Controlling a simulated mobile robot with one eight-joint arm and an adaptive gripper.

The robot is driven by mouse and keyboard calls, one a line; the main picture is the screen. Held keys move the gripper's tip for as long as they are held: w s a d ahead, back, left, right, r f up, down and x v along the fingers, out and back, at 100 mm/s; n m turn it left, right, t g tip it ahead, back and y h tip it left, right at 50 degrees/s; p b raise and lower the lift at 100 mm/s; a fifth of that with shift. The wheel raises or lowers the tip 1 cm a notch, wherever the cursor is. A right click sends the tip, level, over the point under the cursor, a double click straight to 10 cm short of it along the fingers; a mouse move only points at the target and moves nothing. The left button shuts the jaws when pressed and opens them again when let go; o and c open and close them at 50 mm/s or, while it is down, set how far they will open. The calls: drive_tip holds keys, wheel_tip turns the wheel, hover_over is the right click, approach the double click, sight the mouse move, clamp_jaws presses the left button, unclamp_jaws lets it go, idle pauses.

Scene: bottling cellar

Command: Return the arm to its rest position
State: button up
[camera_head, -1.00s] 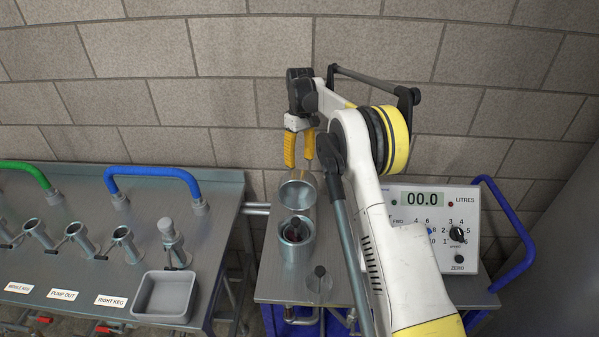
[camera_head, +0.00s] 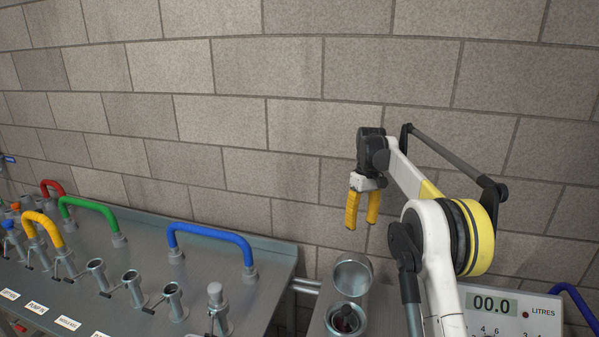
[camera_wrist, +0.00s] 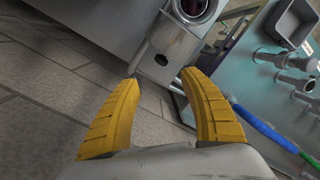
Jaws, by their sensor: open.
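My gripper (camera_head: 362,208) has two yellow fingers and hangs fingers-down in front of the block wall in the head view. Its fingers are apart, with nothing between them. In the wrist view my gripper (camera_wrist: 160,95) also shows open and empty, with floor tiles and a metal side panel beyond. My white arm reaches up from the lower right, bends at a yellow and black joint and leads left to the gripper. A metal cylinder with its lid raised (camera_head: 352,273) stands below the gripper, clear of the fingers.
A steel bench (camera_head: 150,262) at left carries metal ports and a blue hose (camera_head: 210,236), a green hose (camera_head: 88,205) and a yellow hose (camera_head: 42,222). A litre meter reading 00.0 (camera_head: 492,305) stands at lower right. The space before the wall is clear.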

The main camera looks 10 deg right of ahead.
drive_tip(key=s+a+r+m+t+b, duration=0.1)
drive_tip(key=s+a+r+t, duration=0.3)
drive_tip(key=s, duration=0.6)
drive_tip(key=s+a+r+m+b, duration=0.1)
drive_tip(key=s+a+r+b, duration=0.1)
drive_tip(key=s+r, duration=0.6)
drive_tip(key=s+f+t, duration=0.1)
drive_tip(key=s+f, duration=0.3)
drive_tip(key=s, duration=0.3)
drive_tip(key=s+a+f+m+t+b, duration=0.1)
drive_tip(key=s+f+t, duration=0.1)
drive_tip(key=s+f, duration=0.2)
drive_tip(key=s+a+f+m+t+b, duration=0.1)
drive_tip(key=s+f, duration=0.3)
drive_tip(key=s, duration=0.7)
drive_tip(key=shift+a+f+h, duration=0.2)
drive_tip(key=shift+f+h, duration=0.1)
drive_tip(key=shift+f, duration=0.05)
